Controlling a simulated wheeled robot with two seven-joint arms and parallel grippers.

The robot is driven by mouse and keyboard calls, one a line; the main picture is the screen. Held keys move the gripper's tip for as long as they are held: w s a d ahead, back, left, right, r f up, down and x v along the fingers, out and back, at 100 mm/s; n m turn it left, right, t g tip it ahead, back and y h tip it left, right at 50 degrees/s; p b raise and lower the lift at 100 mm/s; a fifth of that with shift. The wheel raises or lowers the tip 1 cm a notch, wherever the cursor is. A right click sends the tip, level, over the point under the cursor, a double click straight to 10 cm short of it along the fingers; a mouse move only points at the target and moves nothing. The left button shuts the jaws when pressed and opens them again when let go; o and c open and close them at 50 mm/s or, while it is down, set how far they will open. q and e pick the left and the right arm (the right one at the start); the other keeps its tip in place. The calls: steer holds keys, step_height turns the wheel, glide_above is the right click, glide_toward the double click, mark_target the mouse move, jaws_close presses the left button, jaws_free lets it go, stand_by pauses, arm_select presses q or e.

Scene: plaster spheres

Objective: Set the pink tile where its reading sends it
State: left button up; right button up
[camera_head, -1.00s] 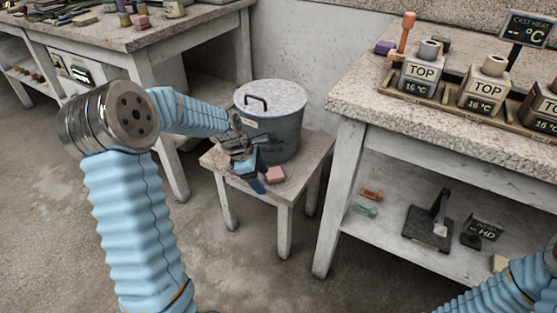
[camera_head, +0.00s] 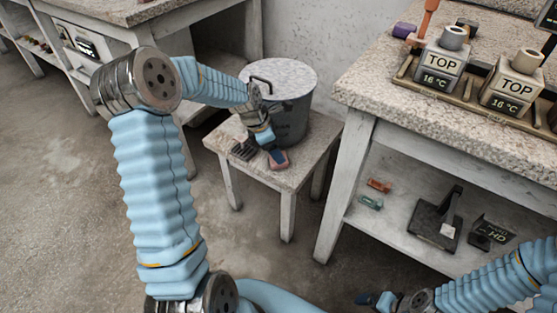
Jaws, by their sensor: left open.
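The pink tile (camera_head: 281,163) lies on the small white stool (camera_head: 222,143), near its front edge and in front of the grey lidded bin. My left gripper (camera_head: 270,149) reaches down from the left with its blue fingers right at the tile. It is open, and its fingers partly cover the tile. I cannot tell whether they touch it. My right gripper (camera_head: 372,299) shows small at the bottom edge, and its jaws are not clear. Two blocks marked TOP and 16 °C (camera_head: 440,70) stand in a rack on the right bench.
The grey bin (camera_head: 290,118) with its pale lid stands on the stool behind my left gripper. A dark ribbed item (camera_head: 243,150) lies left of it. The right bench's lower shelf holds a black stand (camera_head: 435,222), a dark sign reading HD (camera_head: 490,234) and small clips.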

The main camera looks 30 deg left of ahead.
arm_select(q)
steer(key=x, duration=0.3)
steer(key=shift+d+f, duration=0.1)
steer(key=shift+f, duration=0.3)
steer(key=shift+c, duration=0.3)
steer(key=shift+r, duration=0.1)
steer(key=c, duration=0.9)
